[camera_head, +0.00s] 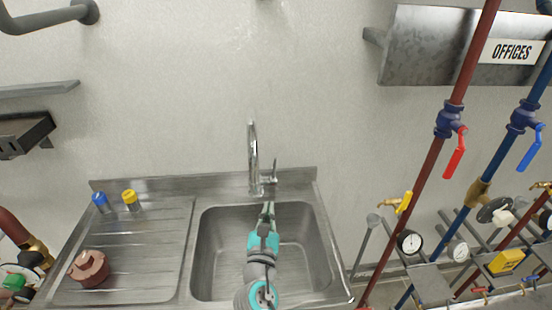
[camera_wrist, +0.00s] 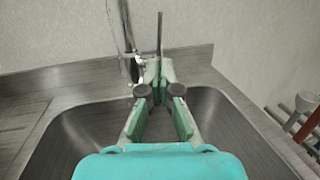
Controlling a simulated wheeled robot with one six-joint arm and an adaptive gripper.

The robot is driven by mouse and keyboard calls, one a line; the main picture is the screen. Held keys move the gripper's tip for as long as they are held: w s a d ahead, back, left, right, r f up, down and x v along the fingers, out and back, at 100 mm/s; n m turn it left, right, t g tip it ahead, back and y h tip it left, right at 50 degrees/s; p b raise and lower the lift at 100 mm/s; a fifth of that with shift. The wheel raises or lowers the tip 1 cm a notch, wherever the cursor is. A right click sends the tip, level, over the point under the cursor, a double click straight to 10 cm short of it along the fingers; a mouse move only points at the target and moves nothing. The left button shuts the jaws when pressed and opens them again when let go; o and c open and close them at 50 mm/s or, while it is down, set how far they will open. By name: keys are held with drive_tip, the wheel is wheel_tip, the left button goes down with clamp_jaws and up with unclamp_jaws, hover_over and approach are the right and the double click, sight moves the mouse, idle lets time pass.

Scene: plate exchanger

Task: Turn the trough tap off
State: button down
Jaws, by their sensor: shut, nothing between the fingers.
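The trough tap (camera_head: 253,160) is a chrome gooseneck at the back edge of the steel sink. Its thin lever (camera_head: 275,168) stands upright on the right side of the body. In the wrist view the tap (camera_wrist: 129,40) is left of centre, and the lever (camera_wrist: 160,34) rises straight beyond my fingertips. My gripper (camera_head: 268,204) is over the sink basin, in front of the tap base. In the wrist view its green-padded fingers (camera_wrist: 160,72) meet at the tips, shut and empty. They overlap the lever's foot; I cannot tell whether they touch it.
The sink basin (camera_head: 213,262) lies under my arm. The drainboard (camera_head: 150,240) at left holds a blue-capped item (camera_head: 100,202), a yellow-capped item (camera_head: 130,199) and a reddish round part (camera_head: 89,268). Red and blue pipes with valves and gauges (camera_head: 410,242) stand at right.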

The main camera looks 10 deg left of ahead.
sight(275, 165)
drive_tip(key=w, duration=0.5)
drive_tip(key=w+r, duration=0.1)
drive_tip(key=w, duration=0.3)
drive_tip(key=w+a, duration=0.1)
drive_tip(key=w, duration=0.4)
drive_tip(key=shift+w+a+r, duration=0.1)
drive_tip(key=shift+w+r, duration=0.25)
